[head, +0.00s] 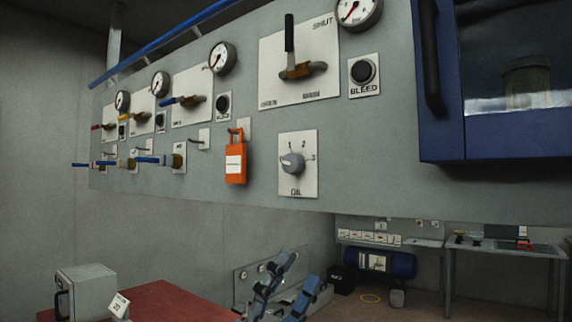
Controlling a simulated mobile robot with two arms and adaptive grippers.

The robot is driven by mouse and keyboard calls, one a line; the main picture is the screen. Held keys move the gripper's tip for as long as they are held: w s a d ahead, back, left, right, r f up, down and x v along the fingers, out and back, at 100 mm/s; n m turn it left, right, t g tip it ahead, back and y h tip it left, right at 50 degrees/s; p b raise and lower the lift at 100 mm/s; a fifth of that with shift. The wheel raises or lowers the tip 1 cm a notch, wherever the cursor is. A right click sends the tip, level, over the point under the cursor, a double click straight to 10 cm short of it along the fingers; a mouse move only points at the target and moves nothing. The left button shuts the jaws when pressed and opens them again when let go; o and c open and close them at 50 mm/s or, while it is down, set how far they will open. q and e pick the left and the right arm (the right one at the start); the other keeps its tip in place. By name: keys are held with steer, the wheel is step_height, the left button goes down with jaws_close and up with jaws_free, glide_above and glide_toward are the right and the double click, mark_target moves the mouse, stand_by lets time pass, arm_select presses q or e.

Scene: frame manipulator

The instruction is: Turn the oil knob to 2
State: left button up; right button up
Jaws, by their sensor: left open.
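The oil knob (293,163) is a grey round knob on a white plate (298,184) marked OIL, on the grey panel. The numbers 1, 2 and 3 stand around its top and right side. Its bar seems to slant, with one end toward the left; I cannot tell for sure which end is the pointer. My left gripper (304,272), with blue and dark fingers, is open at the bottom of the head view, below the panel and apart from the knob. Nothing shows between its fingers. My right gripper is not in view.
An orange lock (235,163) hangs left of the knob. Above are a black-handled valve (290,48), gauges and a BLEED button (363,71). A blue-framed cabinet (440,100) juts out at right. A red-topped table (170,300) stands below left.

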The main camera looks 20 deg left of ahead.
arm_select(q)
steer(key=s+d+r+m+g+h, duration=0.3)
steer(key=d+r+m+g+h, duration=0.35)
steer(key=m+g, duration=0.75)
steer(key=m+t+y, duration=0.1)
steer(key=t+y, duration=0.8)
steer(key=y, duration=0.9)
glide_toward(289, 163)
steer(key=p+x, duration=0.5)
steer(key=x, duration=0.2)
steer(key=shift+w+d+r+p, duration=0.1)
steer(key=shift+p, duration=0.2)
steer(key=shift+w+d, duration=0.15)
steer(key=shift+w, duration=0.55)
steer(key=shift+c, duration=0.4)
steer(key=shift+m, duration=0.3)
steer(key=c, duration=1.1)
